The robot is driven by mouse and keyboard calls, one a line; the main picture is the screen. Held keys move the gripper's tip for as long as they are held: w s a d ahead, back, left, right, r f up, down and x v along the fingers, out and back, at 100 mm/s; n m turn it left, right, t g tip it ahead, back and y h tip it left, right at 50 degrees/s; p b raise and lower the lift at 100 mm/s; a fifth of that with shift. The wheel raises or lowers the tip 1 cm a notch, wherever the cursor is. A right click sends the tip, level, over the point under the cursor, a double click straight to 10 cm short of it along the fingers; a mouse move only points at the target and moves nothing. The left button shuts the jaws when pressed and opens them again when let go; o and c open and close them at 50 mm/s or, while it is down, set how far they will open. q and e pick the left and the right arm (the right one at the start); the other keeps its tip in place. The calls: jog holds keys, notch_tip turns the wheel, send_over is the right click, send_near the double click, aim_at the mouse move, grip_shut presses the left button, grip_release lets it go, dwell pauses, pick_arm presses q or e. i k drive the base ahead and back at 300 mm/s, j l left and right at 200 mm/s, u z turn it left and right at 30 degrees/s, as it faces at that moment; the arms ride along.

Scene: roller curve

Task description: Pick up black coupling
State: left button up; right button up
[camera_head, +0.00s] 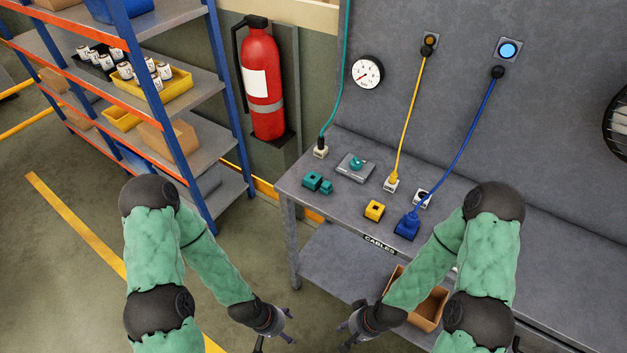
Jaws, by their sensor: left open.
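No plainly black loose coupling stands out on the grey table (345,205). A small white block with a dark top (423,198) sits behind the blue coupling (407,226); I cannot tell whether it is the black coupling. A yellow coupling (374,210) and teal couplings (313,180) lie on the table top. My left gripper (281,332) is open and empty, low in front of the table's left corner. My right gripper (350,327) is low before the table, its fingers spread, with nothing seen between them. Both are apart from the couplings.
A yellow cable (410,115) and a blue cable (464,142) run from wall sockets to the table. A teal cable (341,75) hangs at left. A grey plate with a teal knob (356,167) lies behind. A cardboard box (428,308) sits on the lower shelf.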

aim_at(320, 141)
jog(key=z, duration=0.5)
jog(key=i+j+z, duration=0.1)
jog(key=j+z, duration=1.1)
jog(key=k+j+z, duration=0.1)
jog(key=j+z, duration=0.25)
